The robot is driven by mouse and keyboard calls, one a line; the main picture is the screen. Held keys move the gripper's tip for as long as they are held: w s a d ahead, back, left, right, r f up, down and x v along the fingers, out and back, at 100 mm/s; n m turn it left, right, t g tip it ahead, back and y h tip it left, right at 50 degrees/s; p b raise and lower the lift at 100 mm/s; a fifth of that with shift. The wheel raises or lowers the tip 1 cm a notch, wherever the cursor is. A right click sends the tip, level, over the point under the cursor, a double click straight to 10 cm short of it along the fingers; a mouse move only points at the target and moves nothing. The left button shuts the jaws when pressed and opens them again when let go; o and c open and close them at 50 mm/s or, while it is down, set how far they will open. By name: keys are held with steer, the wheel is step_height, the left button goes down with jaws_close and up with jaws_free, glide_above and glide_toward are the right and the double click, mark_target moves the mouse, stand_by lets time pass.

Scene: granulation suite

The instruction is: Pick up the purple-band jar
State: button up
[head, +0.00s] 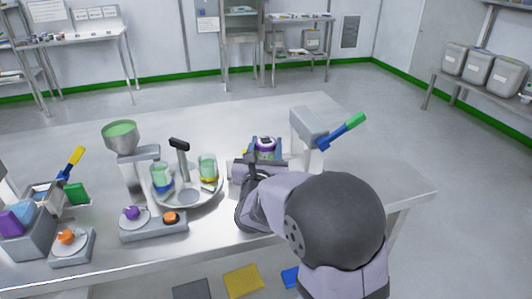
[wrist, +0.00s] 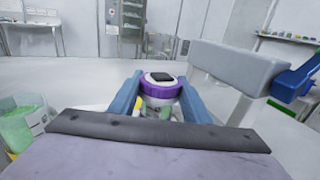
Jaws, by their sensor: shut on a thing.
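The purple-band jar (wrist: 160,88) stands between my gripper's two blue-grey fingers (wrist: 158,98) in the wrist view. It has a white lid with a dark square on top and a purple band, and some green shows lower down. In the head view the jar (head: 265,145) shows its white and purple top beyond my wrist, and my arm hides its lower part. My gripper is shut on the jar, which looks upright. I cannot tell whether its base touches the table.
A grey post with a green-and-blue handle (head: 343,131) stands close to the right of the jar. To the left, a round tray (head: 188,197) holds jars with blue and yellow bands. A hopper (head: 121,137) and small knob stations stand further left. The table's back middle is clear.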

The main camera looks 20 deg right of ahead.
step_height(320, 180, up, 7)
steer(key=shift+r+p, duration=0.1)
steer(key=shift+p, duration=0.45)
